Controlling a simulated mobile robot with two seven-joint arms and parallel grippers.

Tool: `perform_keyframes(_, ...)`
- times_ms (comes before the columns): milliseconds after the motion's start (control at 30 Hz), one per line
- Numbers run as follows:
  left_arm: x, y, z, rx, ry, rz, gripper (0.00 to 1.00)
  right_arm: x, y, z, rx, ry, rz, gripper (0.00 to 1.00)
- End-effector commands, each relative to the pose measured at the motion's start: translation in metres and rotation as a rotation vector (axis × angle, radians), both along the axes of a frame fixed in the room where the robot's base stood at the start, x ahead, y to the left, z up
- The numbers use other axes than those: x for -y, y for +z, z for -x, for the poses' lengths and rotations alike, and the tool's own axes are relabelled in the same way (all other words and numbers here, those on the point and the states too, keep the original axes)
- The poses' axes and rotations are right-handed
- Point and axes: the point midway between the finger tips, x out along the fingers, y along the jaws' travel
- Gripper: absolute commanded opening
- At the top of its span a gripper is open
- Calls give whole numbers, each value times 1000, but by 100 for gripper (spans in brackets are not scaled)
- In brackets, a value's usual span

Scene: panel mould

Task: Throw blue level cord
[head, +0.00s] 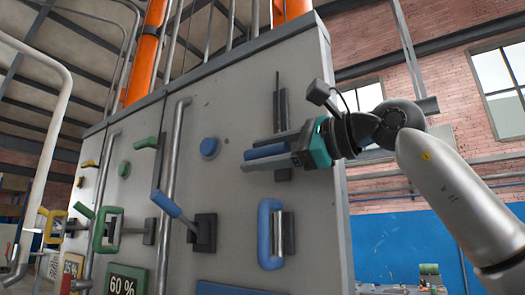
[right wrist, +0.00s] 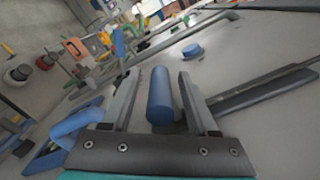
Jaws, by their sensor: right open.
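A blue cylindrical grip (head: 268,151) stands out from the grey panel in the head view. It also shows in the right wrist view (right wrist: 160,95), between the two fingers. My right gripper (head: 246,153) is open, with its fingers on either side of the grip; in the right wrist view (right wrist: 158,78) a gap shows on each side. A dark bar (right wrist: 262,91) lies beside the right finger. Another blue-ended lever (head: 166,204) sits lower left on the panel. No cord can be made out. My left gripper is not in view.
The grey panel (head: 230,108) also carries a blue round knob (head: 209,147), a blue loop handle (head: 264,235) below my right gripper, and green and yellow handles farther left. A metal pipe (head: 175,150) runs up the panel. Open room lies right of the panel's edge.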

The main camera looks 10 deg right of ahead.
Motion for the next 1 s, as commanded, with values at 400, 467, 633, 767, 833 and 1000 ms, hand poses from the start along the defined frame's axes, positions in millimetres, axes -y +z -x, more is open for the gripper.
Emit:
perform_keyframes(400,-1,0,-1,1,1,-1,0,0,0,0,0,0,0,32)
perform_keyframes(467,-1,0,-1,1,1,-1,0,0,0,0,0,0,0,26)
perform_keyframes(633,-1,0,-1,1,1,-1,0,0,0,0,-1,1,1,6)
perform_keyframes(767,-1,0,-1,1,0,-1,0,0,-1,0,-2,0,2,0)
perform_keyframes(833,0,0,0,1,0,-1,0,0,-1,0,-2,0,1,0)
perform_keyframes(1000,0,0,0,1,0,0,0,0,-1,0,-3,1,1,0)
